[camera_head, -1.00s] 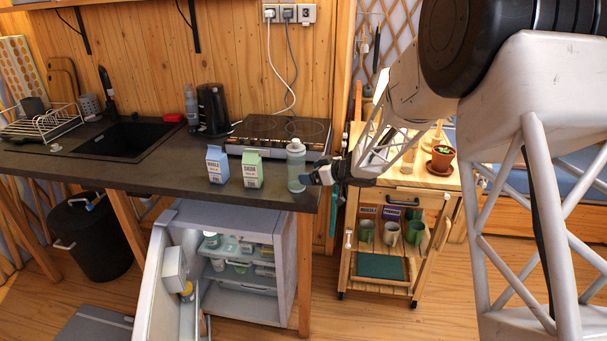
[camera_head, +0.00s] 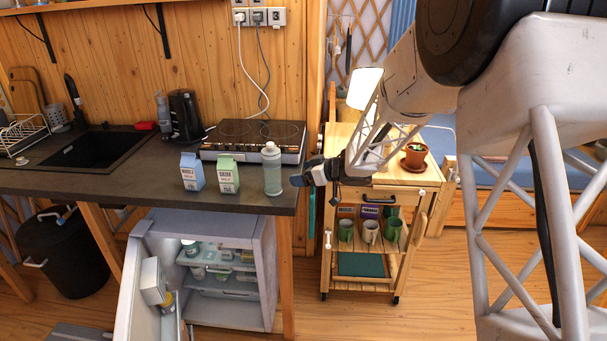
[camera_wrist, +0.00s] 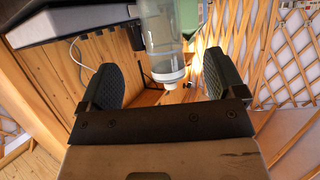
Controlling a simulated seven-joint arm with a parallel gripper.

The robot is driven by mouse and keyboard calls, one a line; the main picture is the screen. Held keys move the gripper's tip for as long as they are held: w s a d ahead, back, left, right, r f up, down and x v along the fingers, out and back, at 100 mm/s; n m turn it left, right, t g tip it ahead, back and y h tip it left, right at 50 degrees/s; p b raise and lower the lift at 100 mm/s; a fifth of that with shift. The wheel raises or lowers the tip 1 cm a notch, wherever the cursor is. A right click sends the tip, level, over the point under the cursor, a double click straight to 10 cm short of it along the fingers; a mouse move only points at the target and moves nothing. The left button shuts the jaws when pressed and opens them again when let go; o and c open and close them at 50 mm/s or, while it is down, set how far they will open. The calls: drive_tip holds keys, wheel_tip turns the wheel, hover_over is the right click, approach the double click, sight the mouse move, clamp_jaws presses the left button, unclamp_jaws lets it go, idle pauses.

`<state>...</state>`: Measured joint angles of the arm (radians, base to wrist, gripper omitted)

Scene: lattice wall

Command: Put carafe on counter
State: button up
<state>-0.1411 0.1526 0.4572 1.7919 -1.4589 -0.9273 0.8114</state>
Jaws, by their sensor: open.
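The carafe (camera_head: 273,172), a translucent pale-green bottle with a light cap, stands upright on the dark counter (camera_head: 120,184) near its right end. My gripper (camera_head: 298,179) is open and empty just right of the carafe, with a small gap between them. In the wrist view the carafe (camera_wrist: 172,32) appears cap-down, beyond the two spread dark fingers (camera_wrist: 168,78) and roughly in line with the space between them. Its base is cut off at the top of that view.
Two cartons, one blue (camera_head: 192,172) and one green (camera_head: 228,174), stand left of the carafe. A cooktop (camera_head: 252,139) lies behind it. An open fridge (camera_head: 262,270) is below the counter.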

idle(0.4)
drive_tip(key=s+d+r+m+t+h, duration=0.35)
drive_tip(key=s+d+r+h, duration=0.35)
drive_tip(key=d, duration=0.3)
drive_tip(key=s+d+r+m+t+h, duration=0.2)
drive_tip(key=s+d+r+m+h, duration=0.4)
drive_tip(key=d+r, duration=0.4)
drive_tip(key=s+d+m+g, duration=0.1)
drive_tip(key=s+d, duration=0.1)
drive_tip(key=s, duration=0.3)
drive_tip(key=s+d+f+m+g+h, duration=0.1)
drive_tip(key=s+d, duration=0.1)
drive_tip(key=s, duration=0.4)
drive_tip(key=s+d+m+g, duration=0.1)
drive_tip(key=s+d, duration=0.2)
drive_tip(key=s, duration=0.2)
drive_tip(key=s+f+g, duration=0.1)
drive_tip(key=s+g, duration=0.1)
drive_tip(key=s, duration=0.8)
drive_tip(key=s+a+f+m+g+y, duration=0.1)
drive_tip(key=s+f+g, duration=0.1)
drive_tip(key=s, duration=0.9)
drive_tip(key=shift+g, duration=0.65)
